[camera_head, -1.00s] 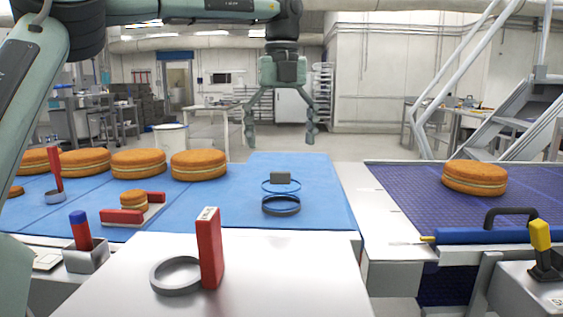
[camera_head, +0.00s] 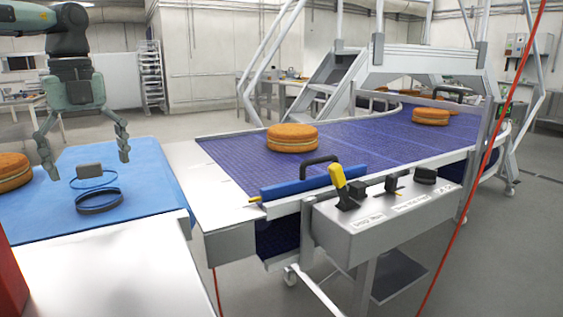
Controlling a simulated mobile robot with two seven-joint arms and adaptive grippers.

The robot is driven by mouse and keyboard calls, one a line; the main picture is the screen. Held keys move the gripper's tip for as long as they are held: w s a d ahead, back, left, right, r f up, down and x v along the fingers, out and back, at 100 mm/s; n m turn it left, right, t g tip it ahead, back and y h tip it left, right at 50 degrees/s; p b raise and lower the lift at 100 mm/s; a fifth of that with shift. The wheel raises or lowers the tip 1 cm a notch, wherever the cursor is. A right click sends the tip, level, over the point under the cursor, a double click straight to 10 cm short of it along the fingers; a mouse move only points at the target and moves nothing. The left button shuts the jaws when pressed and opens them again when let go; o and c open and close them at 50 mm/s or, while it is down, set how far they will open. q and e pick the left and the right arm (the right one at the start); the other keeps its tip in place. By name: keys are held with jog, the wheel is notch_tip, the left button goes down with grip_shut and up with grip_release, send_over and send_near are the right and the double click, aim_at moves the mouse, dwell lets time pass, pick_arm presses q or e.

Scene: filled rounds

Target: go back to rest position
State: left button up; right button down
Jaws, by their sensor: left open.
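My left gripper (camera_head: 88,150) hangs from the arm at the upper left of the head view. Its two fingers point down and are spread apart, with nothing between them. It is above the blue work surface (camera_head: 145,185), near the dark ring (camera_head: 98,200) and a small grey block (camera_head: 89,170) with a thin blue ring around it. My right gripper is not in view.
A filled round (camera_head: 292,138) lies on the purple conveyor belt (camera_head: 235,160), and another (camera_head: 430,116) sits farther along it. A third (camera_head: 14,172) is at the left edge. Metal stairs (camera_head: 345,75) stand behind the belt.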

aim_at(96, 186)
pick_arm(q)
notch_tip(96, 186, down, 5)
jog(key=shift+r, duration=0.2)
jog(key=shift+f, duration=0.2)
jog(key=shift+r, duration=0.15)
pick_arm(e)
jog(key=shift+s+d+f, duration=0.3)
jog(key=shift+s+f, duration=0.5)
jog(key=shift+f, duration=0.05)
